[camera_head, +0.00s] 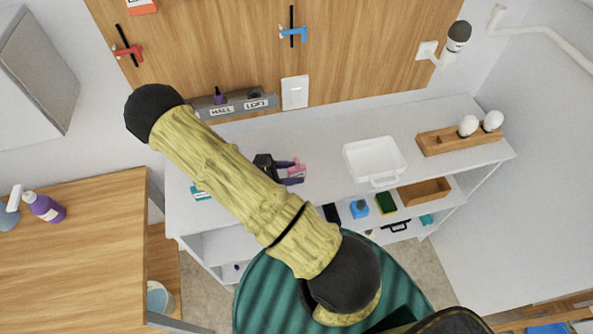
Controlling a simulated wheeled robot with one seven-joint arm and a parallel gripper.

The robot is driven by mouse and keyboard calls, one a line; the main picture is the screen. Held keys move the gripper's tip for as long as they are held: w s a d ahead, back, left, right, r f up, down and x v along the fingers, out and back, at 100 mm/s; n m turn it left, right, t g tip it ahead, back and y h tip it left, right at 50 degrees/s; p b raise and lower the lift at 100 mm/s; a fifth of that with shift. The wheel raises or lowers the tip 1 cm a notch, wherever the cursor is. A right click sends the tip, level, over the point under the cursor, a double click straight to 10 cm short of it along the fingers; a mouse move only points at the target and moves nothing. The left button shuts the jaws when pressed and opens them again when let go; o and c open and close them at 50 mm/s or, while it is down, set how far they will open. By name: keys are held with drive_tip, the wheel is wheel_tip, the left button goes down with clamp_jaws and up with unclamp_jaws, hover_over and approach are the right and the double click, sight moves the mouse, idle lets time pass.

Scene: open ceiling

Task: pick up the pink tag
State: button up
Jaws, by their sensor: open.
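The pink tag (297,171) is a small pink piece on the white counter, left of its middle. My gripper (294,173) has a dark body and two purple fingers that point right. The fingers are apart, one on the far side and one on the near side of the tag in this view. The tag shows between and just past them. I cannot tell whether the fingers touch it or how high they are above the counter. My yellow arm hides part of the counter left of the gripper.
On the white counter (330,140) stand a white tray (375,155) and a wooden holder with white bulbs (460,136). A grey bin marked HALL and LOFT (238,104) is at the back. A teal item (199,193) lies at left. The shelf below holds several small items.

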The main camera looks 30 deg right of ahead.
sight(301, 171)
drive_tip(key=p+x, duration=0.1)
drive_tip(key=x, duration=0.2)
drive_tip(key=shift+d, duration=0.2)
clamp_jaws()
